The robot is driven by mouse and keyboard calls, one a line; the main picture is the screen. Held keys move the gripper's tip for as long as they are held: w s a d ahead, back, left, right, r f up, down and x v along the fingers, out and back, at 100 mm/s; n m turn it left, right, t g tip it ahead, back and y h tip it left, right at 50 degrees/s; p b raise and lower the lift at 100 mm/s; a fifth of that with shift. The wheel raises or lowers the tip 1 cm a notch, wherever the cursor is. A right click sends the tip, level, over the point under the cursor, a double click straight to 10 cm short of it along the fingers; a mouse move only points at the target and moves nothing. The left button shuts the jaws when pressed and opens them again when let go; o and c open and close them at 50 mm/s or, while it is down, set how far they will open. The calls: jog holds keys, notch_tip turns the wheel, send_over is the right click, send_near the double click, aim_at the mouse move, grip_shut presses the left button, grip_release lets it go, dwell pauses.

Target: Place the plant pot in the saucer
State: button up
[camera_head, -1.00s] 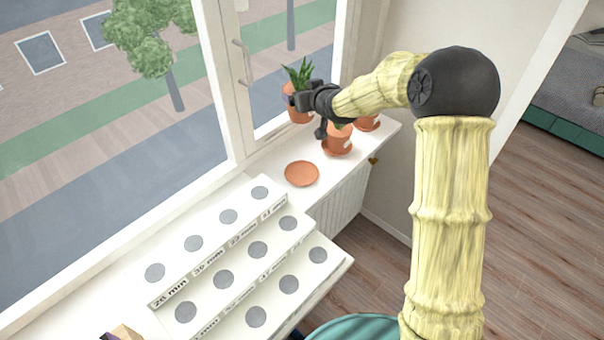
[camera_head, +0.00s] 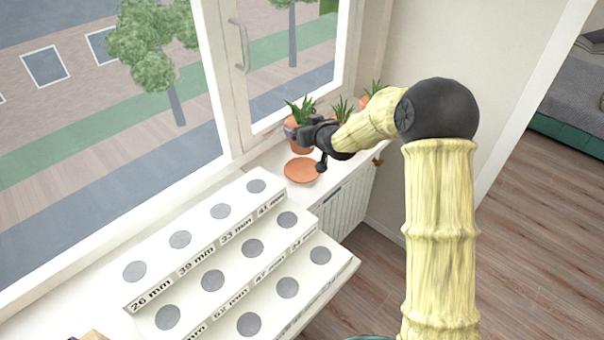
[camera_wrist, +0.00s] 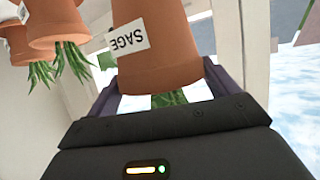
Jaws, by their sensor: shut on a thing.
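My gripper (camera_head: 299,130) is shut on a terracotta plant pot (camera_head: 301,147) with a spiky green plant, held near the window. In the wrist view the pot (camera_wrist: 155,50) carries a white label reading "SAGE" and sits between the jaws; that view is upside down. An empty round terracotta saucer (camera_head: 301,170) lies on the white sill. The held pot is just behind the saucer in the head view, its base close to the saucer's far edge. I cannot tell the exact gap under the pot.
Two other potted plants stand further along the sill, partly hidden by my arm; one shows its leaves (camera_head: 372,90). A white stepped stand (camera_head: 262,232) with grey discs and millimetre labels is in front of the saucer. The window frame (camera_head: 236,120) borders the sill.

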aim_at(305, 154)
jog(key=shift+r, duration=0.3)
jog(key=shift+f+p, duration=0.4)
jog(key=shift+f, duration=2.8)
jog(key=shift+a, duration=0.1)
jog(key=shift+f+p, duration=0.3)
jog(key=shift+f, duration=1.6)
jog(key=o, duration=1.8)
jog(key=shift+s+f, duration=0.1)
jog(key=shift+f, duration=0.05)
jog(key=shift+o, duration=0.2)
